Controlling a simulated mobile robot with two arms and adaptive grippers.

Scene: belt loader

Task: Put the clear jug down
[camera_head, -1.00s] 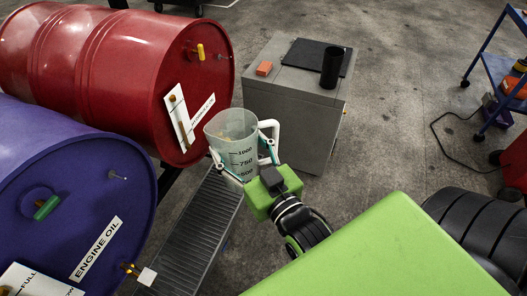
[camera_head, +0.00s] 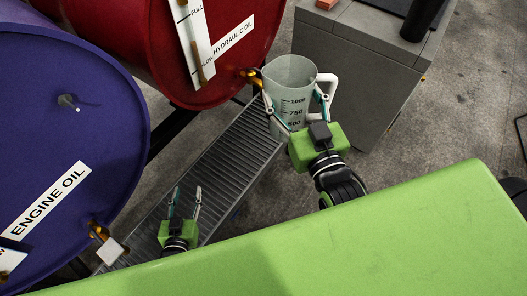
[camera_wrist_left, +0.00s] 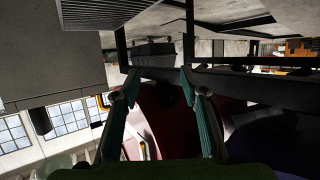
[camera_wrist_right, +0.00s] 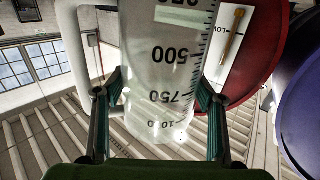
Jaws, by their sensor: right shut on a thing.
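The clear jug (camera_head: 292,92) is translucent with dark volume marks and a white handle. It stands upright in the head view, over the far end of the grated drip tray (camera_head: 222,160); I cannot tell whether it touches the tray. My right gripper (camera_head: 296,101) is shut on the jug, with a finger on each side. The right wrist view shows the jug (camera_wrist_right: 165,75) between the fingers, its marks upside down. My left gripper (camera_head: 186,190) is open and empty, low over the near part of the tray. Its spread fingers (camera_wrist_left: 157,85) also show in the left wrist view.
A red hydraulic oil drum (camera_head: 130,40) with a brass tap (camera_head: 251,77) is just left of the jug's rim. A purple engine oil drum (camera_head: 65,120) with its tap (camera_head: 99,231) is at the left. A grey cabinet (camera_head: 350,90) stands close on the right.

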